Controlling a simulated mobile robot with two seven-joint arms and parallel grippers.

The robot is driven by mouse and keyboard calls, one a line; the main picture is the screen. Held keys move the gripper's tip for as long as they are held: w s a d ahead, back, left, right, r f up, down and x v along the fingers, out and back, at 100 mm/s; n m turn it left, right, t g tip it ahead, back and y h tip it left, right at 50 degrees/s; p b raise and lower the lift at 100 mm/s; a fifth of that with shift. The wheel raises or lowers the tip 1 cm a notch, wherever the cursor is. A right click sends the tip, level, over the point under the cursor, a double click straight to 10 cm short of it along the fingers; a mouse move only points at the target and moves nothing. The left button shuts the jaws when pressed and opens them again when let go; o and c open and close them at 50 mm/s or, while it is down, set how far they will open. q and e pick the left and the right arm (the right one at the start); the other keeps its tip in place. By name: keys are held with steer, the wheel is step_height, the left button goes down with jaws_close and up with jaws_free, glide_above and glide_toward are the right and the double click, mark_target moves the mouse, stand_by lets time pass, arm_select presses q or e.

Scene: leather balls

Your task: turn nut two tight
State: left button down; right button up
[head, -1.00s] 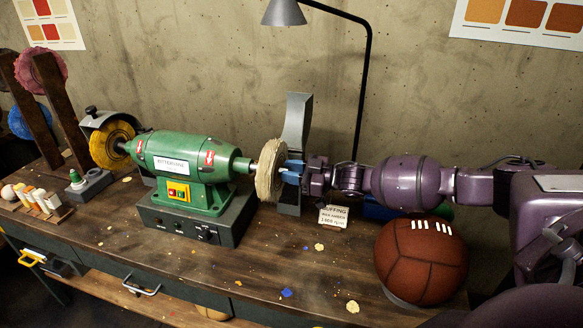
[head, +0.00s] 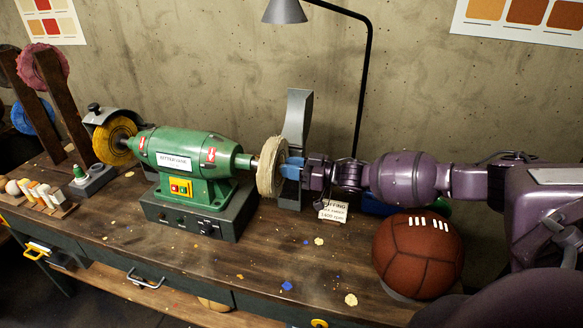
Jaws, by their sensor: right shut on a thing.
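A green buffing machine (head: 185,157) stands on the workbench, with a yellow wheel (head: 115,141) on its left shaft and a cream cloth wheel (head: 269,167) on its right shaft. My right gripper (head: 289,170) has blue fingers and reaches in from the right to the outer face of the cream wheel, at the shaft end. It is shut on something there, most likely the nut. The nut itself is hidden by the fingers and the wheel. My left gripper is not in view.
A brown leather ball (head: 417,256) sits on a ring at the bench's front right, below my right arm. A small sign (head: 333,211) and a grey upright guard (head: 297,115) stand close to the gripper. A lamp (head: 284,12) hangs above. The front middle of the bench is mostly clear.

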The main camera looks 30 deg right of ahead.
steer(key=shift+f, duration=0.1)
steer(key=o, duration=0.9)
steer(key=shift+s, duration=0.1)
steer(key=b+v, duration=0.1)
steer(key=v, duration=0.9)
steer(key=shift+s+d, duration=0.2)
steer(key=shift+d, duration=0.1)
steer(key=shift+a, duration=0.1)
